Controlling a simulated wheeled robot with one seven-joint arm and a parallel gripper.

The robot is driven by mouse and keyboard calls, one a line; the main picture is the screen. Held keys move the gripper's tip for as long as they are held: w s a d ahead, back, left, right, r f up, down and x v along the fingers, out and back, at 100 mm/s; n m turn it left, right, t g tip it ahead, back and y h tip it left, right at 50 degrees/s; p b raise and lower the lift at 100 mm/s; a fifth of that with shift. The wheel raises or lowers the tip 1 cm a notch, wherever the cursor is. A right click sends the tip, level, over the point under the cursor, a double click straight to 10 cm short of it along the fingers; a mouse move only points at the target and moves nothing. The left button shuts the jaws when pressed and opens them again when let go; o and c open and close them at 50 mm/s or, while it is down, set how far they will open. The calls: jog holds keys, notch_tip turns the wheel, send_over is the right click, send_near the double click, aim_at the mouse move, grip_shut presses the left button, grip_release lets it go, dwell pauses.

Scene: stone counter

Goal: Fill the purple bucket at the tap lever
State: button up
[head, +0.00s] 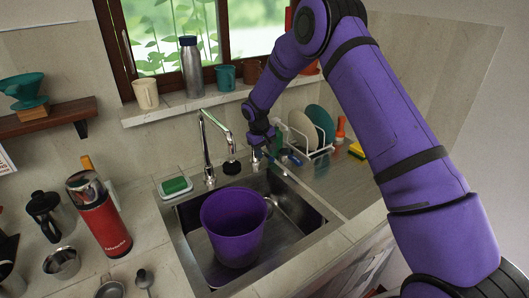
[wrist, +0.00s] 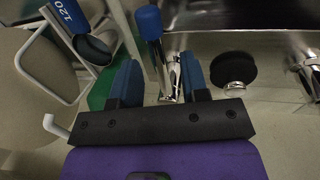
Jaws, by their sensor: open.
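The purple bucket (head: 232,243) stands upright in the steel sink (head: 302,212); I see no water in it. The chrome tap (head: 207,150) rises behind the sink, its spout curving toward the bucket; no stream shows. My gripper (head: 264,143) is behind the sink, right of the tap. In the wrist view my gripper (wrist: 160,82) is open, with one blue finger on each side of the chrome tap lever (wrist: 165,62) with its blue tip. I cannot tell whether either finger touches it. The lever is mostly hidden in the head view.
A white dish rack (head: 318,150) with plates stands right of my gripper. A black round stopper (head: 231,168) is behind the bucket. A green sponge (head: 175,186) lies left of the tap, and a red flask (head: 105,228) stands on the left counter. The right counter front is clear.

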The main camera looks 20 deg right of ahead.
jog(key=shift+d+f, duration=0.1)
jog(key=shift+f, duration=0.3)
grip_shut()
jog(key=shift+a+m+g, duration=0.25)
jog(key=shift+a+m, duration=0.7)
jog(key=shift+m, duration=0.55)
jog(key=shift+a+m+g, duration=0.25)
jog(key=shift+a+m, duration=0.7)
jog(key=shift+m, duration=0.55)
grip_release()
